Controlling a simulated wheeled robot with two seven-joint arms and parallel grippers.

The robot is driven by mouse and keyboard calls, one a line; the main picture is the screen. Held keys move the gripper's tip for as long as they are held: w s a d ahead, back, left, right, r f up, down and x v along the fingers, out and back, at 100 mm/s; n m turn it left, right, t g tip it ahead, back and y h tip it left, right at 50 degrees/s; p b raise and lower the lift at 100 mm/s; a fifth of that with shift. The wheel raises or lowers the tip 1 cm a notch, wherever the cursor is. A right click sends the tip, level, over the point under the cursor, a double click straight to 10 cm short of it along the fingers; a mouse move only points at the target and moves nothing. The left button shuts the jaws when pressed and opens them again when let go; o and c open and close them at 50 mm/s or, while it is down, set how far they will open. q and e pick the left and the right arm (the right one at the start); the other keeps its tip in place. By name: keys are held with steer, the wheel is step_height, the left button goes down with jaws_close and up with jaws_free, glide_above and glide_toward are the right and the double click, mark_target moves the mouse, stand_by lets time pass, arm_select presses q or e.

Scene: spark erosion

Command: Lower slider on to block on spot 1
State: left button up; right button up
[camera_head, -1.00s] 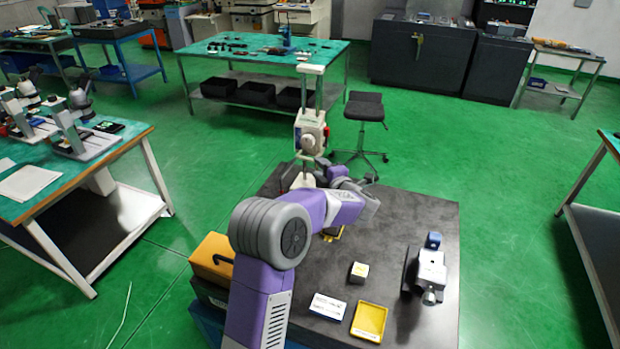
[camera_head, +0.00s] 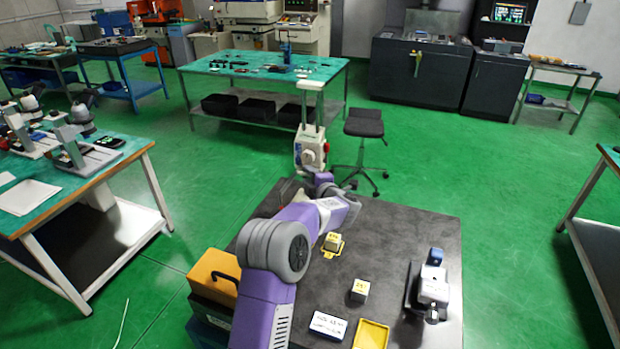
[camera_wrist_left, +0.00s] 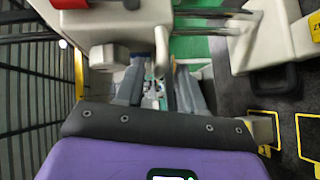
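The slider (camera_head: 311,150) is a cream-white housing on an upright post stand at the far edge of the dark table. In the left wrist view its pale body (camera_wrist_left: 115,25) fills the top, with a round knob below. A small yellow-topped block (camera_head: 333,240) sits on a yellow-marked spot in front of the stand. My left gripper (camera_head: 318,181) is at the foot of the slider housing. In the left wrist view its two grey fingers (camera_wrist_left: 160,85) point up beside the housing, with a thin grey part between them. I cannot tell whether they grip it. My right gripper is out of view.
On the dark table (camera_head: 405,230) are another block (camera_head: 359,291), a white label card (camera_head: 328,325), a yellow tray (camera_head: 371,335) and a grey-white device (camera_head: 432,288). An orange toolbox (camera_head: 213,272) stands at the left edge. A stool (camera_head: 364,125) is behind.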

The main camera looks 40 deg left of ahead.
arm_select(q)
jaws_close()
step_height(320, 180, down, 7)
steer(key=b, duration=0.4)
steer(key=shift+b, duration=0.35)
jaws_free()
steer(key=shift+r, duration=0.15)
steer(key=shift+d, duration=0.1)
steer(key=v, duration=0.7)
steer(key=shift+d, duration=0.2)
